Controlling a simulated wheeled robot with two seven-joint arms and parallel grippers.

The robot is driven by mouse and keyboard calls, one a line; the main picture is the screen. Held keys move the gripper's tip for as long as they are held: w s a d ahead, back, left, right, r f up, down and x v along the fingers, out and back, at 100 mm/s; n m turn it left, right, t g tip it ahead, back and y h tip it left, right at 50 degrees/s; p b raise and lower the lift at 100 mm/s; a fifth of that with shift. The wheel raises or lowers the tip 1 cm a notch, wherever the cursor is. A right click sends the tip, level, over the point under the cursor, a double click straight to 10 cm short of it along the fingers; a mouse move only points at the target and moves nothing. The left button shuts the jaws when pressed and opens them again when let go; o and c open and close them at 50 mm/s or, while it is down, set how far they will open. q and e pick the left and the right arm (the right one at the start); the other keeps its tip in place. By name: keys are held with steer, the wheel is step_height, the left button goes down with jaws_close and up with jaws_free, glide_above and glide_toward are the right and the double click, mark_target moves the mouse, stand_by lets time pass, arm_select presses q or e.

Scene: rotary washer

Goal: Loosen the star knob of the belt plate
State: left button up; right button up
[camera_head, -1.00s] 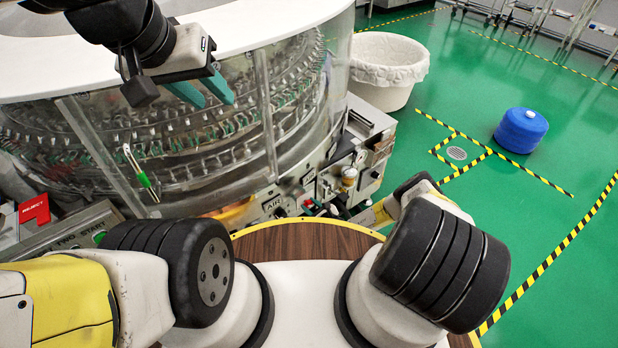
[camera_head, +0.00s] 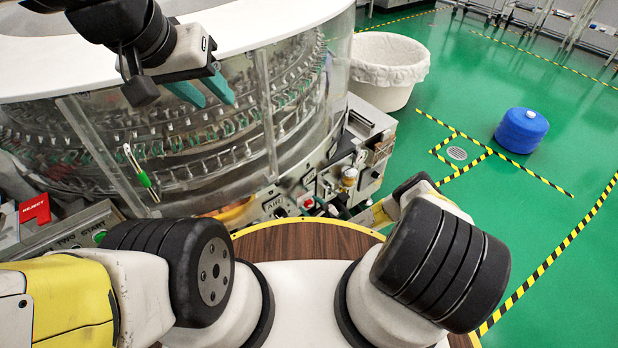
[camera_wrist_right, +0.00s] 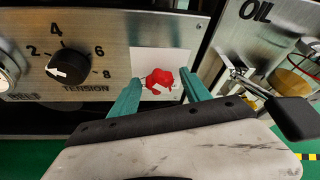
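The red star knob (camera_wrist_right: 158,80) sits on a pale plate (camera_wrist_right: 146,62) on the machine's front panel in the right wrist view. My right gripper (camera_wrist_right: 160,77) has its two teal fingers either side of the knob. A small gap seems to show between each finger and the knob, so the gripper looks open around it. The lower edge of the knob is close above the gripper body. In the head view my left gripper (camera_head: 215,101) is open and empty, in front of the clear wall of the round machine.
A black tension dial (camera_wrist_right: 69,66) is left of the knob, and an OIL panel (camera_wrist_right: 262,30) with a metal fitting is to the right. A white lined tub (camera_head: 388,70) and a blue drum (camera_head: 521,130) stand on the green floor. A red REJECT bin (camera_head: 35,210) is at the left.

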steer(key=v, duration=0.7)
steer(key=shift+s+d+r, duration=0.15)
steer(key=shift+s+d, duration=0.05)
steer(key=shift+s, duration=0.15)
steer(key=shift+s, duration=0.1)
